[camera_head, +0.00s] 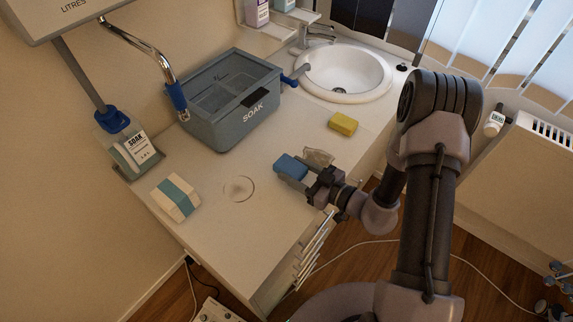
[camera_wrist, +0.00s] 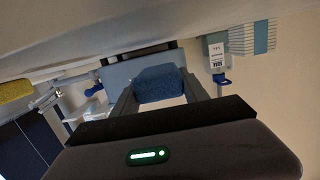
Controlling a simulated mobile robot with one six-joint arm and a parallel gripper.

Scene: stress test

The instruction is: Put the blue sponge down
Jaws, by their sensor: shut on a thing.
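The blue sponge (camera_head: 291,167) is at the tips of my gripper (camera_head: 306,174), over the right part of the pale counter (camera_head: 215,225). My gripper is shut on it. In the wrist view the blue sponge (camera_wrist: 160,84) sits between the two fingers of my gripper (camera_wrist: 158,93). From these views I cannot tell whether the sponge touches the counter or is held just above it.
A grey SOAK tub (camera_head: 225,115) stands behind, with a sink (camera_head: 345,72) beyond it. A yellow sponge (camera_head: 343,124) lies behind my gripper. A white and teal pack (camera_head: 175,198) and a SOAK bottle (camera_head: 130,150) are at left. The counter around a faint ring (camera_head: 238,189) is clear.

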